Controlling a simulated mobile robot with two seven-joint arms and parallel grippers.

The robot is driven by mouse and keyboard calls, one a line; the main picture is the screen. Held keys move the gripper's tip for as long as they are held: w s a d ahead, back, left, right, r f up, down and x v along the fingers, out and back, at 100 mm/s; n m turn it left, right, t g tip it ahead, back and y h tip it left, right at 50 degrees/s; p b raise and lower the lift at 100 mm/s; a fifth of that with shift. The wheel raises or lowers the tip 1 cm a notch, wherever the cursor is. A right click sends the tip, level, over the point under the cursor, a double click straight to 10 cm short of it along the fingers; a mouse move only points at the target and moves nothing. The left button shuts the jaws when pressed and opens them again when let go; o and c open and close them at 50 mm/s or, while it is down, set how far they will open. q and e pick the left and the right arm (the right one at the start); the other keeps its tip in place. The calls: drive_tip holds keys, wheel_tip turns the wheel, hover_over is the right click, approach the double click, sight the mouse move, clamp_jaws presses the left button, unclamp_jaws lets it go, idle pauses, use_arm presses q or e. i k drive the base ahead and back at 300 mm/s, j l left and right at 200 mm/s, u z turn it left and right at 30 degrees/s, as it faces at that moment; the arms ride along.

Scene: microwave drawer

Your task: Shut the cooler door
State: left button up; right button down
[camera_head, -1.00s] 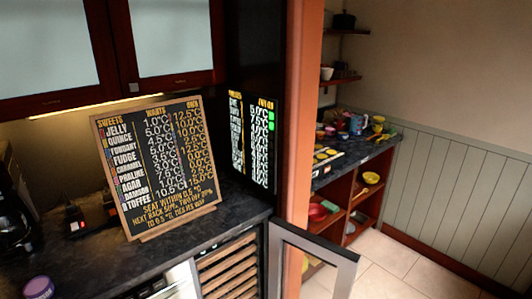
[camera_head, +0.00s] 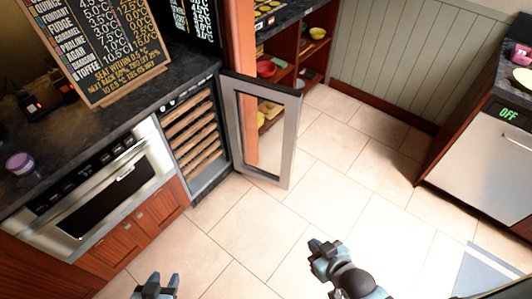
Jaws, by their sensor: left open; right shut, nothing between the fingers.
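The cooler (camera_head: 222,183) is built in under the dark counter, with wooden racks (camera_head: 192,138) showing inside. Its grey-framed glass door (camera_head: 283,165) stands wide open, swung out to the right of the opening over the tiled floor. My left gripper (camera_head: 155,284) is open at the bottom edge, low and left of the door, partly cut off by the frame. My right gripper (camera_head: 318,254) is shut and empty, below and to the right of the door in the picture. Neither gripper appears to touch the door.
A microwave drawer (camera_head: 100,190) is left of the cooler. A chalkboard (camera_head: 105,45) and purple-lidded jar (camera_head: 19,163) stand on the counter. Open shelves (camera_head: 290,48) lie behind the door. A steel appliance reading OFF (camera_head: 480,150) stands right. The floor between is clear.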

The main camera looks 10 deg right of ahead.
sight(232, 81)
drive_tip(key=k+u, duration=0.3)
drive_tip(key=k+j+u, duration=0.25)
drive_tip(key=k, duration=0.25)
drive_tip(key=l+u, duration=0.15)
drive_tip(key=u, duration=1.5)
drive_tip(key=k+l, duration=0.1)
drive_tip(key=l, duration=0.7)
drive_tip(key=k+l, duration=0.15)
drive_tip(key=l, duration=0.65)
drive_tip(key=k+l, duration=0.1)
drive_tip(key=l, duration=0.75)
drive_tip(key=k+l, duration=0.1)
drive_tip(key=l, duration=0.7)
drive_tip(key=k+l, duration=0.15)
drive_tip(key=l, duration=0.65)
drive_tip(key=k+l, duration=0.1)
drive_tip(key=l, duration=0.7)
drive_tip(key=k+l, duration=0.1)
drive_tip(key=l, duration=0.7)
drive_tip(key=k+l, duration=0.1)
drive_tip(key=l, duration=0.7)
drive_tip(key=l+u, duration=0.05)
